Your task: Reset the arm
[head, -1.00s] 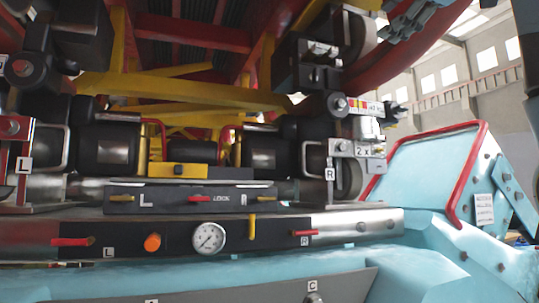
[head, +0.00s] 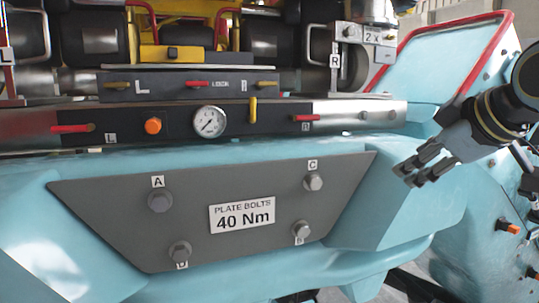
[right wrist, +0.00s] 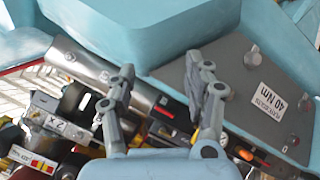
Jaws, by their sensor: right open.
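My left gripper is in neither view.
The grey plate (head: 255,245) carries bolts marked by letters and a "40 Nm" label (head: 242,214). Above it are a pressure gauge (head: 209,122), an orange button (head: 153,126) and red levers (head: 70,128). A red-rimmed panel (head: 440,60) rises behind my right arm.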

